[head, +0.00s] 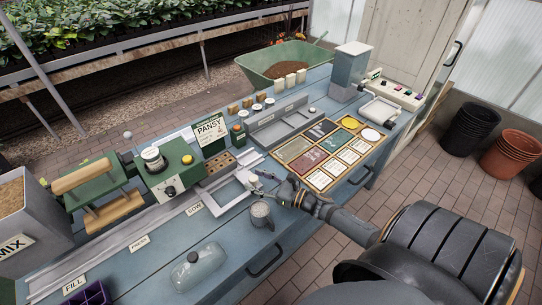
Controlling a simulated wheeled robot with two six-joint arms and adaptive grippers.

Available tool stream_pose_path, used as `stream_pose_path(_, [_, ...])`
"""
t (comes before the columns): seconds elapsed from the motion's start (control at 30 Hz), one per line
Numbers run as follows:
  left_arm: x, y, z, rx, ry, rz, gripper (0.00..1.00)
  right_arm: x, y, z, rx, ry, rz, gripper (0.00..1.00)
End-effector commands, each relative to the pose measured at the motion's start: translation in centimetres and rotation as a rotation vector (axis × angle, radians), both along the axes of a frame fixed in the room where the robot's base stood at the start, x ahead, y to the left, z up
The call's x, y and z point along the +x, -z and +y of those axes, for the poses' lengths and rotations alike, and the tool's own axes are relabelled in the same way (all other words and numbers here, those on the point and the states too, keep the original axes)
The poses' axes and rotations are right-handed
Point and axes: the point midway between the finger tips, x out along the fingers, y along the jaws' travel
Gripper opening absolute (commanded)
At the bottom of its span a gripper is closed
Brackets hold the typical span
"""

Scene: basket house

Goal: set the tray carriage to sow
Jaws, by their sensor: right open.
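The tray carriage (229,196) is a pale grey open frame on the long rail (110,244) along the blue bench. Its lower left end lies right beside the SOW label (194,208). The PRESS label (139,243) and FILL label (74,285) are farther down the rail to the left. A small pale knob (253,177) shows at the carriage's right end. My right gripper (262,184) is open at this knob, coming from the right; I cannot tell whether they touch. My left gripper is out of view.
Seed packets (322,150) lie in a panel to the right.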

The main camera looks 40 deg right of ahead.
Motion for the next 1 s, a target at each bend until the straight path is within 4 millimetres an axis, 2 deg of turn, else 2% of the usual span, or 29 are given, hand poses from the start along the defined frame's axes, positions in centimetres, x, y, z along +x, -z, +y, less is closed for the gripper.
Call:
stream_pose_path(0.2, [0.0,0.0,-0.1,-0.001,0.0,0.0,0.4,-4.5,0.2,-2.2,-0.004,-0.005,0.008,0.54])
stream_pose_path(0.43, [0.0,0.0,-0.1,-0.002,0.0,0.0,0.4,-8.1,0.2,-4.0,-0.003,-0.004,0.006,0.54])
stream_pose_path(0.6, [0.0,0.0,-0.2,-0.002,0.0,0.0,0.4,-9.1,0.1,-4.6,-0.002,-0.001,0.002,0.54])
stream_pose_path(1.0, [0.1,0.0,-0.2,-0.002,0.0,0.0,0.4,-9.2,0.1,-4.7,-0.001,0.0,0.002,0.54])
